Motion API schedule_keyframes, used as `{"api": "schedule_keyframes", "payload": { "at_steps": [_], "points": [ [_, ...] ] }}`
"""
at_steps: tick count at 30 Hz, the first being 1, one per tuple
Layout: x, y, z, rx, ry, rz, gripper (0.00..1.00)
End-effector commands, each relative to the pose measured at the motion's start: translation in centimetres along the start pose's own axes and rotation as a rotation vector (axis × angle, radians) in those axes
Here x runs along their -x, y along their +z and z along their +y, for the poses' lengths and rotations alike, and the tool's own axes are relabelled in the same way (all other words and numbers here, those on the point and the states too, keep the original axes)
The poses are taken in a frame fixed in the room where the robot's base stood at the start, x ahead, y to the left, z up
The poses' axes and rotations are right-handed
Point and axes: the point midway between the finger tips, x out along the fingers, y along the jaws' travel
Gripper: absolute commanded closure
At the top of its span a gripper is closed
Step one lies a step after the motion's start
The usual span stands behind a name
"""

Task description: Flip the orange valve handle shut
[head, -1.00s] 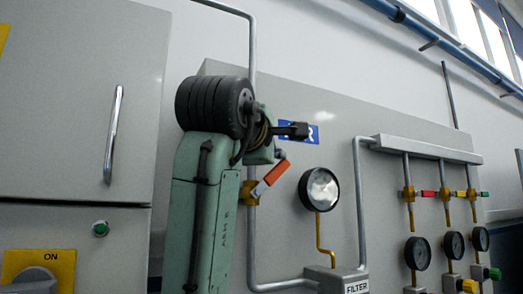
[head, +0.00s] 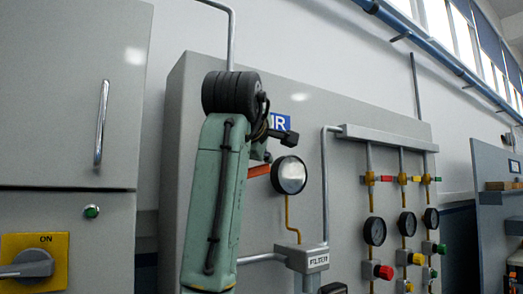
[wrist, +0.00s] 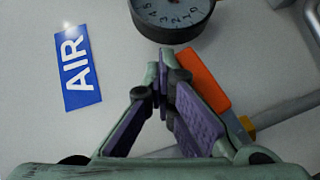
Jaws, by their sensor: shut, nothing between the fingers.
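The orange valve handle (head: 259,171) shows in the head view between my arm and the round gauge. It slopes slightly up to the right, and my arm hides its valve body. In the wrist view the orange handle (wrist: 203,80) lies just right of my gripper (wrist: 163,75), running from upper left to lower right towards a yellow fitting (wrist: 247,124) on a grey pipe. My gripper is shut and empty, its fingertips together beside the handle's upper end. Whether a finger touches the handle I cannot tell.
A pressure gauge (head: 289,175) sits close right of the handle; a dial (wrist: 173,14) is above my fingertips. A blue AIR sign (wrist: 77,68) is left of them. Several smaller gauges and coloured valves, including a red knob (head: 384,272), stand further right. A grey cabinet (head: 60,100) is at left.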

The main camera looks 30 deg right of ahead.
Motion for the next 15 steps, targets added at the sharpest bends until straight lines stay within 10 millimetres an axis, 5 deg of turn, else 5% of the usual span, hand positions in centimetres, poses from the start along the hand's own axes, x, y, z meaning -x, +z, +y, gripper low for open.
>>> {"api": "schedule_keyframes", "payload": {
  "at_steps": [15],
  "points": [
    [-0.83,-0.19,-0.27,-0.025,-0.031,0.002,1.0]
  ]
}}
